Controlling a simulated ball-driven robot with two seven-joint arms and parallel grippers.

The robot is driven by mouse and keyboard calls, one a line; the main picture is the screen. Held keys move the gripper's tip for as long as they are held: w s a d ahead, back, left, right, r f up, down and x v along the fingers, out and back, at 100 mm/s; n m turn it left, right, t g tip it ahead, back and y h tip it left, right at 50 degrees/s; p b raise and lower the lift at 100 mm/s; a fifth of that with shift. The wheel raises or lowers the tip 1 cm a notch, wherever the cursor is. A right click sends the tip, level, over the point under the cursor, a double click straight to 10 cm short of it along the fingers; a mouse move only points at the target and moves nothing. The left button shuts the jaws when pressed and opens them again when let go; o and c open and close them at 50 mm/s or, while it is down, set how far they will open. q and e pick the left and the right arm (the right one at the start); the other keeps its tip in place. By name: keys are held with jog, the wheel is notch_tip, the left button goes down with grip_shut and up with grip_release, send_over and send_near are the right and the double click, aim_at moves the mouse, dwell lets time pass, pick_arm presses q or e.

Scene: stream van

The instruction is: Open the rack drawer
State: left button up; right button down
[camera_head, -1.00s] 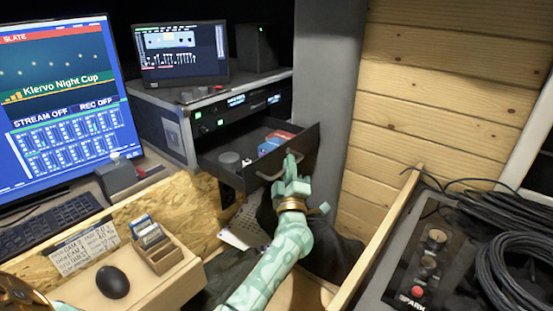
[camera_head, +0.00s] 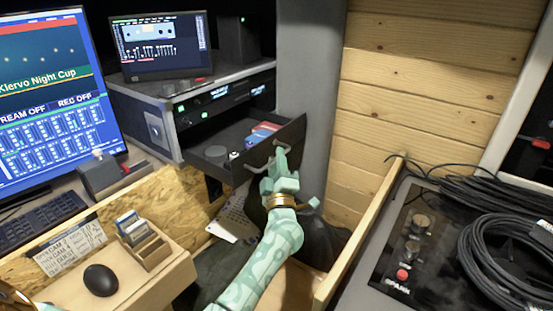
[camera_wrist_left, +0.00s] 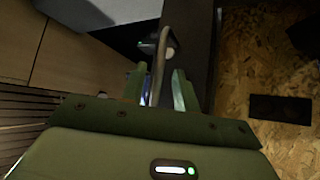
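The rack drawer (camera_head: 242,172) is pulled well out of the rack (camera_head: 165,128), below its lit units. Its dark front panel stands away from the rack, and the inside shows from above. My left gripper (camera_head: 281,158) is at the drawer's front, by the thin metal handle (camera_head: 262,166). In the left wrist view the handle (camera_wrist_left: 159,62) runs between the two pale green fingers of the left gripper (camera_wrist_left: 160,88). The fingers stand apart, with a gap between the handle and the right-hand finger. My right gripper is not in view.
A desk with a mouse (camera_head: 101,280) is at left, and coiled cables (camera_head: 510,255) are at right.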

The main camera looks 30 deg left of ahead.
pick_arm(q)
jog(key=p+v, duration=0.1)
jog(key=v, duration=1)
jog(key=shift+m+t+h, duration=0.3)
